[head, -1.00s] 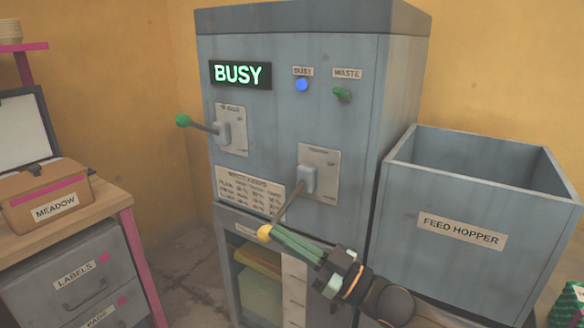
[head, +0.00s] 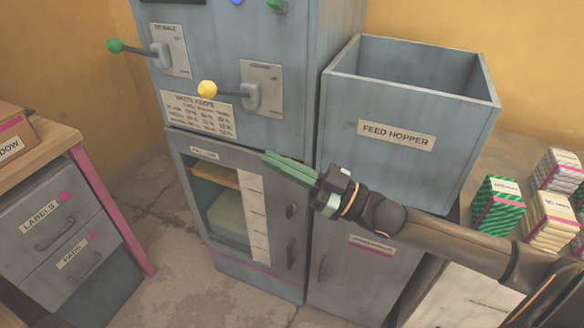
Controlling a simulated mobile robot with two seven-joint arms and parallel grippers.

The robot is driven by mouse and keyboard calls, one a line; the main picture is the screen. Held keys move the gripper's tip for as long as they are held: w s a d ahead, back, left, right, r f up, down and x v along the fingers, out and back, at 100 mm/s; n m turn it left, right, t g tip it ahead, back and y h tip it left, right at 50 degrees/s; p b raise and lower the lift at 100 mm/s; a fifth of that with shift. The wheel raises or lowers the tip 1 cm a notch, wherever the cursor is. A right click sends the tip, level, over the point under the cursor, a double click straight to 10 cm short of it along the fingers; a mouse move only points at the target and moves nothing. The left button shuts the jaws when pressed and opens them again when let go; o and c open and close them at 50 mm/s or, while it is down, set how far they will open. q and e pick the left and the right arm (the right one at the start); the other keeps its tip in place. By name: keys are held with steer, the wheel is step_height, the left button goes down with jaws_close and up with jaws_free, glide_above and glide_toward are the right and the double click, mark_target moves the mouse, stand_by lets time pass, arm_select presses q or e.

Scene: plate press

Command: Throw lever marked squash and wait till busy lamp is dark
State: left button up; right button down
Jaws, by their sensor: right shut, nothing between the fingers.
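The grey press cabinet (head: 215,60) carries two levers. One lever has a yellow knob (head: 207,89) and sticks out to the left, roughly level, from its label plate (head: 262,78). The other has a green knob (head: 115,46) and also sticks out left. My left gripper is not in view.
The feed hopper (head: 410,100) is an open box to the right of the press. A glazed cabinet door (head: 222,205) lies below the levers. A drawer desk (head: 55,225) stands at left, several striped packs (head: 498,200) at far right.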

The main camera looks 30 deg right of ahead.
steer(key=shift+v, duration=1.25)
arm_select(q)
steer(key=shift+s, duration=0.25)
arm_select(e)
step_height(320, 180, down, 18)
steer(key=s+a+m+g+h, duration=0.1)
steer(key=s+a+m+h, duration=0.15)
steer(key=m+h, duration=0.35)
steer(key=s+a+f+m+g+h, duration=0.1)
steer(key=s+a+f+g+h, duration=0.2)
steer(key=s+f, duration=0.3)
steer(key=s+a+f+m+g+h, duration=0.1)
steer(key=s+a+f+g+h, duration=0.15)
steer(key=s+f, duration=0.45)
arm_select(q)
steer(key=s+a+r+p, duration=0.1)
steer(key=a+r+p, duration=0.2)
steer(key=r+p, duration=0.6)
steer(key=p, duration=0.4)
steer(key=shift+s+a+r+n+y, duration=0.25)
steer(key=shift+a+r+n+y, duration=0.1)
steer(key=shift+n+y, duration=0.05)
arm_select(e)
step_height(320, 180, up, 7)
steer(key=d, duration=0.3)
steer(key=shift+r, duration=0.2)
